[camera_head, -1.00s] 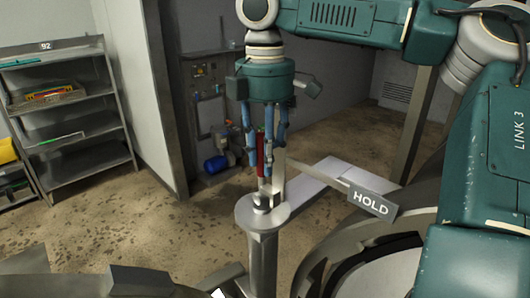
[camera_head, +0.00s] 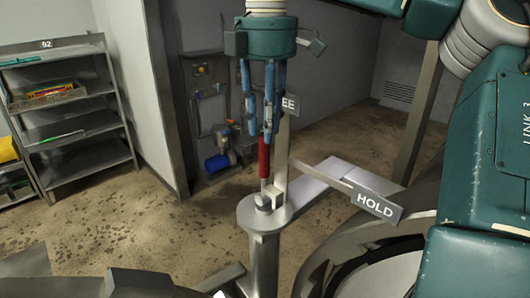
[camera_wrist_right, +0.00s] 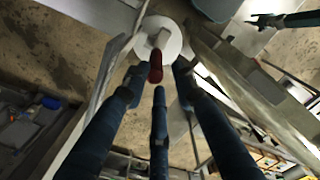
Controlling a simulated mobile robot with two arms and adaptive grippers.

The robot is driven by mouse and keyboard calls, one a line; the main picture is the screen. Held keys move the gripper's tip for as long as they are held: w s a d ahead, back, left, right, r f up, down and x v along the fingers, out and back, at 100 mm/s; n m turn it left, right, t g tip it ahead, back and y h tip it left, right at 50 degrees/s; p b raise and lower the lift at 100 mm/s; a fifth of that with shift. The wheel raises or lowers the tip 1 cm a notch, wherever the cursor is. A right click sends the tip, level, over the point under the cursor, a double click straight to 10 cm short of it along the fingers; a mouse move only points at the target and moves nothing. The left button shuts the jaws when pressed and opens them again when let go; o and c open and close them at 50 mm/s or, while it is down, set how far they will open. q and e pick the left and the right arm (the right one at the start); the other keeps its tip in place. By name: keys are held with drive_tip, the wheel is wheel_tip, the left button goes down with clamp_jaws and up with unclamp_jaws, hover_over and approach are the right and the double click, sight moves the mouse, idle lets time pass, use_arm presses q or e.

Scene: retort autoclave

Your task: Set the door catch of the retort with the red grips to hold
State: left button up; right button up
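The door catch lever has a red grip (camera_head: 264,155) and stands nearly upright on a round metal plate (camera_head: 280,216) atop a post. A "HOLD" sign (camera_head: 374,202) sticks out to the right of it. A second sign ending in "EE" (camera_head: 291,105) stands behind the lever, partly hidden by my fingers. My right gripper (camera_head: 262,130) is above the red grip, pointing down. In the right wrist view its fingers (camera_wrist_right: 158,80) are spread, with the red grip (camera_wrist_right: 155,68) between or just beyond their tips; contact cannot be told.
A grey shelf rack (camera_head: 70,120) marked 92 stands at the left. A round retort part (camera_head: 375,275) fills the lower right, beside my right arm. A wall panel with a blue device (camera_head: 217,162) is behind. The floor between is clear.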

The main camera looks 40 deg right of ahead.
drive_tip(key=shift+w+d+r, duration=0.25)
drive_tip(key=shift+w+r, duration=0.3)
drive_tip(key=shift+w, duration=0.05)
drive_tip(key=shift+s+a+r, duration=0.1)
drive_tip(key=shift+s+r, duration=0.2)
drive_tip(key=shift+r, duration=0.35)
drive_tip(key=shift+s+a+r, duration=0.1)
drive_tip(key=shift+s+r, duration=0.15)
drive_tip(key=shift+r, duration=0.4)
drive_tip(key=shift+w+d+r, duration=0.1)
drive_tip(key=shift+w+r, duration=0.15)
drive_tip(key=shift+r, duration=0.45)
drive_tip(key=shift+s, duration=0.2)
drive_tip(key=shift+w, duration=0.1)
